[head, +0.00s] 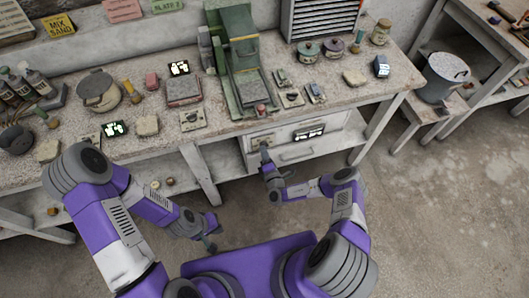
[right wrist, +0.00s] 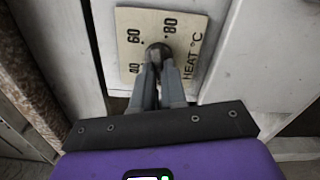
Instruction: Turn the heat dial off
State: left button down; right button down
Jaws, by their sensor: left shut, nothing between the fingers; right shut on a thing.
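The heat dial is a small dark round knob (right wrist: 158,50) on a cream plate (right wrist: 196,24) in the right wrist view. The plate is printed 40, 60, 80 and HEAT °C. The plate also shows in the head view (head: 261,138), on the front of a white cabinet under the bench. My right gripper (right wrist: 158,62) is shut on the knob, and its fingers cover the knob's lower part. Where the knob points cannot be told. In the head view my right gripper (head: 264,153) reaches up to the plate. My left gripper (head: 210,243) is shut and empty, low over the floor.
A bench leg (head: 200,172) stands to the left. A green press (head: 238,60) and several small items crowd the bench top.

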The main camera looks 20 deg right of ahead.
jog(key=c, duration=1.2)
grip_release()
jog(key=s+p, duration=0.1)
jog(key=s, duration=0.6)
jog(key=shift+s+d+p, duration=0.15)
jog(key=shift+s+p, duration=0.15)
